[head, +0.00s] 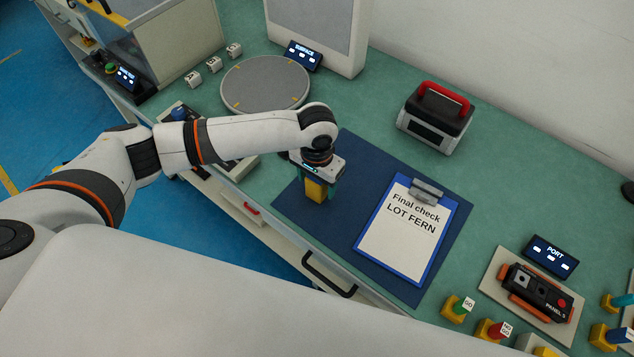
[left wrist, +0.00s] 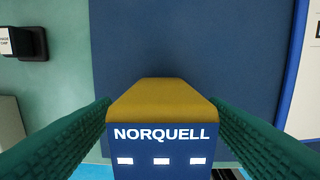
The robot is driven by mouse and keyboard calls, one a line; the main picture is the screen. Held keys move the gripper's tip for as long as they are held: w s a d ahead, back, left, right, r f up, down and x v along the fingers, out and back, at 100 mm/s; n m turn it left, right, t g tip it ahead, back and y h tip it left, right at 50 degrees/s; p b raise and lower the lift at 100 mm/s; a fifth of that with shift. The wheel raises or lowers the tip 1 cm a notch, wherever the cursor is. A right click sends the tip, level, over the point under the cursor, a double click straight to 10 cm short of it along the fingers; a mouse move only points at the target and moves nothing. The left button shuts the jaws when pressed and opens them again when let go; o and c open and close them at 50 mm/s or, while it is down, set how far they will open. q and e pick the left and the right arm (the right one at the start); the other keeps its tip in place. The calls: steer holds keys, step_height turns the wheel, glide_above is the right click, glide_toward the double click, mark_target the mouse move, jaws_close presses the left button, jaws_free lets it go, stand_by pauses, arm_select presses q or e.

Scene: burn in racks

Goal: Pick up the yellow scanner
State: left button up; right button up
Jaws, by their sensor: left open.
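The yellow scanner (head: 315,191) stands on the dark blue mat, near its left edge, below my left gripper (head: 319,182). In the left wrist view the scanner (left wrist: 163,96) shows a yellow top and a blue face marked NORQUELL with three white marks. My left gripper (left wrist: 160,106) is open, its green ridged fingers on either side of the scanner. I cannot tell whether either finger touches it. The gripper hides the scanner's upper part in the head view. My right gripper is not in view.
A clipboard (head: 408,232) reading "Final check LOT FERN" lies on the mat (head: 345,163) to the right. A red-handled box (head: 436,118), a round grey plate (head: 265,84) and a PORT display (head: 549,256) stand around. Small colored pieces line the front right.

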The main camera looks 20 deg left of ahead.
arm_select(q)
steer(key=shift+f, duration=0.15)
steer(key=c, duration=1.2)
